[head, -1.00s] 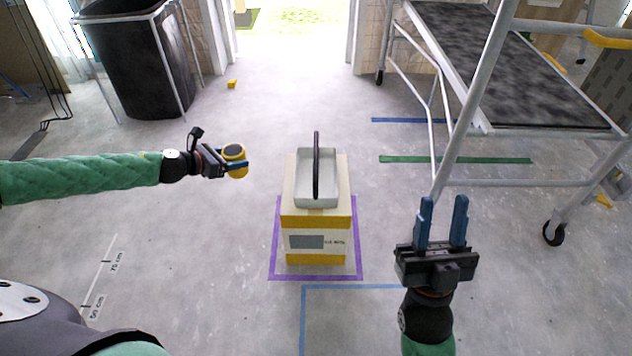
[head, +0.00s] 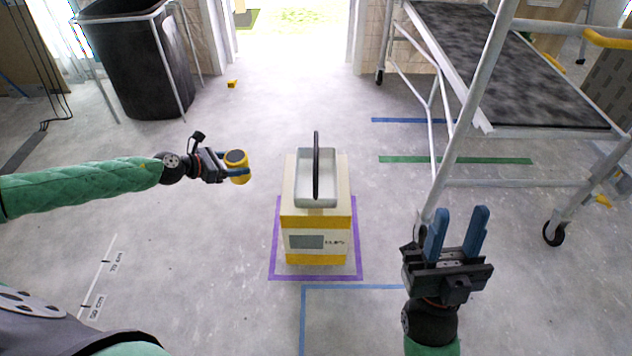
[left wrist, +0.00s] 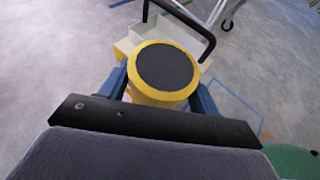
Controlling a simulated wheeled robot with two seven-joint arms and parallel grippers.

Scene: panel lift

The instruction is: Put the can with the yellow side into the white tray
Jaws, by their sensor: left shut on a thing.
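The can with the yellow side (head: 238,175) has a dark round top and stands slightly tilted in my left gripper (head: 237,170). My left gripper is shut on it and holds it in the air, left of the tray. In the left wrist view the can (left wrist: 160,95) sits between the two blue fingers. The white tray (head: 301,190) has a tall dark handle arching over it and rests on a yellow and white box. In the left wrist view the tray and handle show partly behind the can. My right gripper (head: 457,235) is open and empty, right of the box.
The box (head: 317,222) stands on the floor inside a purple tape square (head: 275,240). A wheeled scaffold (head: 500,70) stands on the right. A black bin (head: 135,60) is at the back left. The floor between can and box is clear.

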